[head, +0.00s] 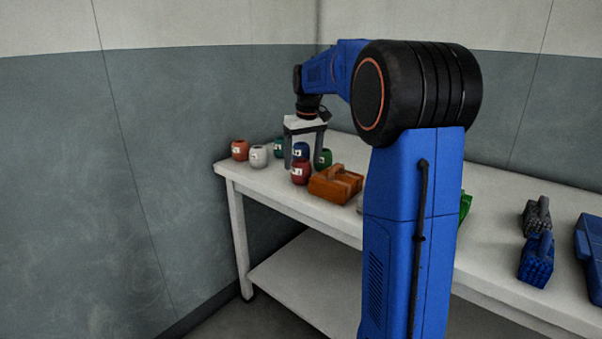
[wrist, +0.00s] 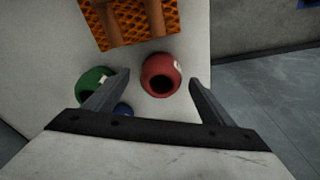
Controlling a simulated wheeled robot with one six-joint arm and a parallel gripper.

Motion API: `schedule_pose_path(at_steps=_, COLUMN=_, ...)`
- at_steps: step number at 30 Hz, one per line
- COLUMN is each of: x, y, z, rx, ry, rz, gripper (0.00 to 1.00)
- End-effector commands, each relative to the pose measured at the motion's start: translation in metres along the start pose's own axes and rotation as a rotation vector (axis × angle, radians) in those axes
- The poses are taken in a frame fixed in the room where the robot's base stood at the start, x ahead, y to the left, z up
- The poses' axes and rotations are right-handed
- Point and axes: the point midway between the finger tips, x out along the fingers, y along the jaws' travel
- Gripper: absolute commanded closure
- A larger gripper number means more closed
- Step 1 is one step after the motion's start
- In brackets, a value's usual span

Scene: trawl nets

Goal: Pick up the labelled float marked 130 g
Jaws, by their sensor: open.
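Several round floats with small white labels stand at the left end of the table in the head view: an orange-red one (head: 240,150), a white one (head: 258,157), a teal one (head: 279,148), a blue one (head: 301,149), a dark red one (head: 300,174) and a green one (head: 324,158). The label marks are too small to read, so I cannot tell which is 130 g. My gripper (head: 303,161) is open and points down over this group. In the wrist view the dark red float (wrist: 161,76) shows between the fingertips, the green float (wrist: 92,82) beside the left finger.
An orange ribbed block with a handle (head: 336,184) lies close to the dark red float. Grey (head: 537,214) and blue (head: 536,260) blocks and a blue case (head: 590,250) stand farther right on the white table (head: 490,240). Walls rise behind.

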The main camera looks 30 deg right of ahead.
Motion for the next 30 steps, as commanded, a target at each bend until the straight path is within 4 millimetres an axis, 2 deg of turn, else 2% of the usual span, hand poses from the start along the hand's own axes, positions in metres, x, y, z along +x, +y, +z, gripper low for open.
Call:
schedule_pose_path(at_steps=10, x=0.042, y=-0.002, z=-0.001, rx=0.000, ry=-0.002, rz=-0.001, gripper=0.23)
schedule_pose_path(at_steps=18, x=0.048, y=-0.002, z=-0.002, rx=0.000, ry=0.000, rz=0.000, gripper=0.23)
schedule_pose_path(at_steps=19, x=0.048, y=-0.002, z=-0.002, rx=0.000, ry=0.000, rz=0.000, gripper=0.26)
schedule_pose_path(at_steps=20, x=0.048, y=-0.002, z=-0.002, rx=0.000, ry=0.000, rz=0.000, gripper=0.33)
schedule_pose_path(at_steps=24, x=0.048, y=-0.002, z=-0.002, rx=0.000, ry=0.000, rz=0.000, gripper=0.67)
schedule_pose_path(at_steps=30, x=0.048, y=-0.002, z=-0.002, rx=0.000, ry=0.000, rz=0.000, gripper=0.68)
